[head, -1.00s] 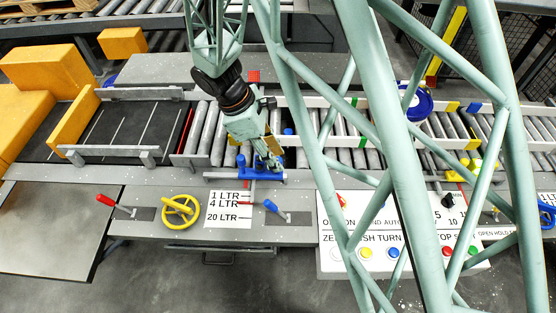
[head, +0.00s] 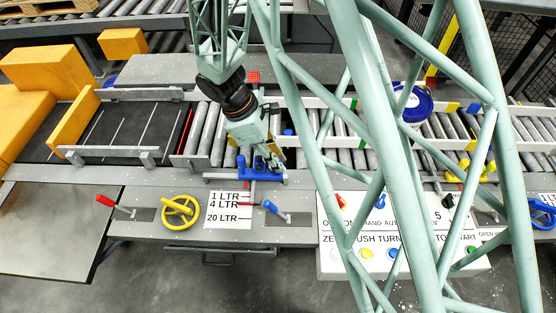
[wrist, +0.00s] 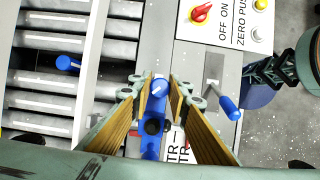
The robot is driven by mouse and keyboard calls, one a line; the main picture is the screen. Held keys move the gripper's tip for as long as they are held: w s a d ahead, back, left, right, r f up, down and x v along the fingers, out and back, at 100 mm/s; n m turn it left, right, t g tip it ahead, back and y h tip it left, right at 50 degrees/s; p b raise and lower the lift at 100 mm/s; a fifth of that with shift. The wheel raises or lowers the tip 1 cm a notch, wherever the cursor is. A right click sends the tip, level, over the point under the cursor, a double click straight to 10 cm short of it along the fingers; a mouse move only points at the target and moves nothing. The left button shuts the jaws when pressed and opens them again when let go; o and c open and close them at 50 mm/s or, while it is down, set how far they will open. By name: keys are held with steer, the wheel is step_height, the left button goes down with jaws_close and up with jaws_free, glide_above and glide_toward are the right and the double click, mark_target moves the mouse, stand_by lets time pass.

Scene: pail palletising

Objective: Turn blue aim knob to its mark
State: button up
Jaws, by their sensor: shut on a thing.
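The blue aim knob (wrist: 154,112) is between the fingers of my gripper (wrist: 157,92) in the wrist view. My gripper is shut on it, and a pale line shows on its top. In the head view my gripper (head: 270,154) is lowered onto the blue fixture (head: 248,178) at the near edge of the roller conveyor. My fingers partly cover the knob there. I cannot make out the knob's mark or how the pale line stands to it.
A blue-handled lever (head: 271,206) stands close by, beside the litre scale plate (head: 229,210). A yellow handwheel (head: 180,211) and a red-handled lever (head: 105,201) are to the left. Another blue knob (wrist: 66,62) stands by the rollers. A blue-lidded pail (head: 413,102) is on the conveyor.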

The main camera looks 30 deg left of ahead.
steer(key=shift+m, duration=0.4)
steer(key=m+g+p, duration=0.1)
steer(key=m, duration=0.3)
steer(key=shift+g, duration=0.4)
steer(key=shift+m+g+p, duration=0.3)
steer(key=shift+m+g, duration=0.5)
steer(key=shift+m, duration=1.2)
steer(key=o, duration=0.8)
steer(key=shift+o, duration=0.2)
steer(key=shift+r, duration=0.1)
steer(key=v, duration=1.2)
steer(key=shift+a, duration=0.2)
